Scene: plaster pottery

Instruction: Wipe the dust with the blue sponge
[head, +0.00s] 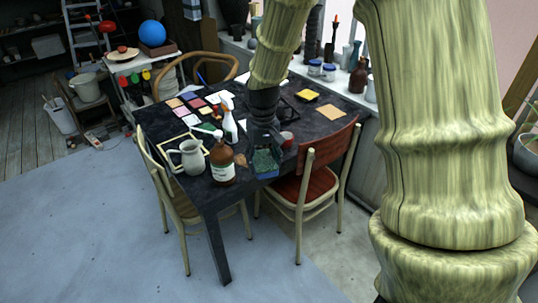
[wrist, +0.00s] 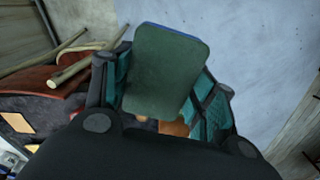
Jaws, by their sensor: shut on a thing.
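My gripper (head: 265,150) is at the front edge of the dark table (head: 222,200), pointing down, between a brown bottle and the red-seated chair. In the wrist view its teal-padded fingers (wrist: 160,92) are shut on the blue sponge (wrist: 165,70). The sponge shows a broad dark green face with a thin blue edge. In the head view the sponge (head: 265,162) is small and dark, and whether it touches the table cannot be told. A small brownish patch (head: 240,160), possibly the dust, lies on the table just left of the gripper.
The brown bottle (head: 222,163), a pale jug (head: 188,157) and a white spray bottle (head: 228,120) stand left of my gripper. The red-seated chair (head: 303,189) is close on the right. Coloured tiles (head: 190,97) lie farther back. Open floor (head: 90,230) is in front.

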